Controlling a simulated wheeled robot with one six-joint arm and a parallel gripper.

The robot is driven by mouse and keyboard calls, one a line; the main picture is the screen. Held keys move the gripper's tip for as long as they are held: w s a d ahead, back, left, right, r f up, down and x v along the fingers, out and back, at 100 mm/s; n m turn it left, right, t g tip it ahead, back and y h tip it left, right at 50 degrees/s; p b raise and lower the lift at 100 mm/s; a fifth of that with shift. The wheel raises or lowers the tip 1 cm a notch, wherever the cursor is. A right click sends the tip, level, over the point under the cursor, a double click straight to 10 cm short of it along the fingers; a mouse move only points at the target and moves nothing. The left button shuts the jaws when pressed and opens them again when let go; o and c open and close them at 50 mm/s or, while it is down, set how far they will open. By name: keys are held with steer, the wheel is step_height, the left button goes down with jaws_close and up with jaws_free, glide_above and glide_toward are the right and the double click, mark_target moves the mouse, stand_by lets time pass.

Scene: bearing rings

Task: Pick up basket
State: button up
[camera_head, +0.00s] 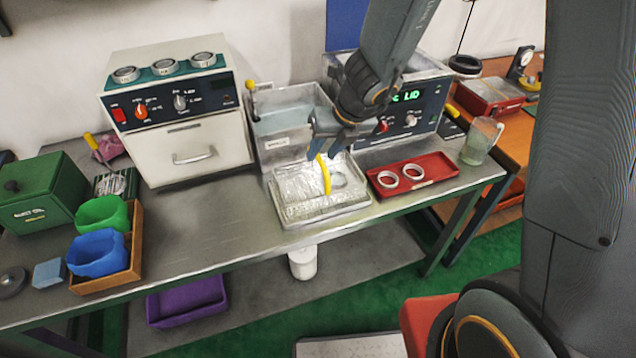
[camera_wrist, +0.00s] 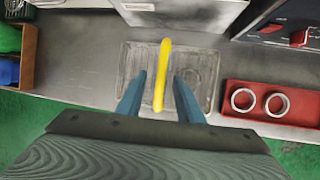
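The basket is a pale wire tray with an upright yellow handle (camera_head: 326,174), lying in a shallow metallic tray (camera_head: 290,216) on the bench. In the wrist view the yellow handle (camera_wrist: 162,75) stands between the two blue fingers of my gripper (camera_wrist: 160,78), with a gap on each side. My gripper (camera_head: 325,150) is open over the tray and holds nothing. A ring-like shape (camera_head: 338,180) shows beside the handle. The lower basket is hard to make out against the tray.
A red tray (camera_head: 440,168) with two white rings is to the right. A white oven (camera_head: 200,155) is at left. The bench front left of the tray is clear.

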mark_target(319, 157)
steer(key=b+x, duration=0.1)
steer(key=x, duration=0.3)
steer(key=shift+w+b, duration=0.2)
steer(key=shift+b, duration=0.1)
jaws_close()
stand_by(1.1)
